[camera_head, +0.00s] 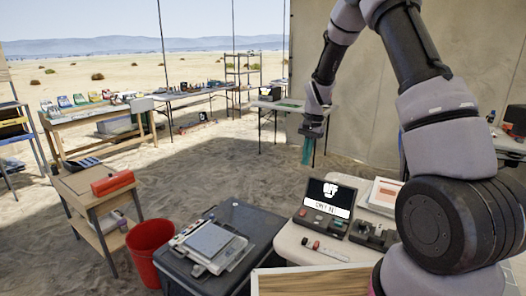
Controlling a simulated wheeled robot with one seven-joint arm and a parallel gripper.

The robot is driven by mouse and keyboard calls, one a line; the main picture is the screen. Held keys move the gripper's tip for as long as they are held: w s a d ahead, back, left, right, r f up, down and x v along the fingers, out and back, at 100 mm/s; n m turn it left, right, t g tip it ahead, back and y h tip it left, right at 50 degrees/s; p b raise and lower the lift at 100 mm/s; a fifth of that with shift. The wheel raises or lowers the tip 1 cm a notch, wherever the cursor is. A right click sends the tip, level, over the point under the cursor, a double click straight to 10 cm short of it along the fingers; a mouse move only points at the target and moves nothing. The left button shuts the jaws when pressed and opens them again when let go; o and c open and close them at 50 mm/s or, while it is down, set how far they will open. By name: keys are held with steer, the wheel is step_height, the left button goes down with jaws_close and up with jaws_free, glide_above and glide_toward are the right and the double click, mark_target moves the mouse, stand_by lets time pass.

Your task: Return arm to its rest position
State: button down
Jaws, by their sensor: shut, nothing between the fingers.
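My arm rises from the right side of the head view, bends over at the top and hangs down toward the middle. My gripper (308,157) is at its lower end, pointing down, with narrow teal fingers shut and nothing seen held. It hangs in front of the canvas wall and appears well above the sandy ground. It is small and far from the camera, so fine detail at the fingertips is hard to make out.
A white table (290,246) at front right bears a console with a lit screen (338,190). A dark case (215,274) carries a scale-like device (208,240). A red bucket (150,248) stands left. Work tables line the back; open sand (210,165) lies between.

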steer(key=s+d+r+t, duration=0.1)
steer(key=s+r, duration=0.3)
steer(key=r, duration=0.3)
steer(key=s+d+r+n+t, duration=0.1)
steer(key=s+r, duration=0.3)
steer(key=r, duration=0.3)
steer(key=s+d+r+t, duration=0.15)
steer(key=s+r, duration=0.25)
steer(key=r, duration=0.4)
steer(key=s+r+t, duration=0.2)
steer(key=s+r, duration=0.1)
steer(key=s, duration=0.5)
steer(key=s+d+r+n+t, duration=0.1)
steer(key=s+r+t, duration=0.1)
steer(key=s, duration=0.7)
steer(key=shift+s+r+n+y, duration=0.2)
steer(key=shift+r+n+y, duration=0.1)
steer(key=shift+r, duration=0.55)
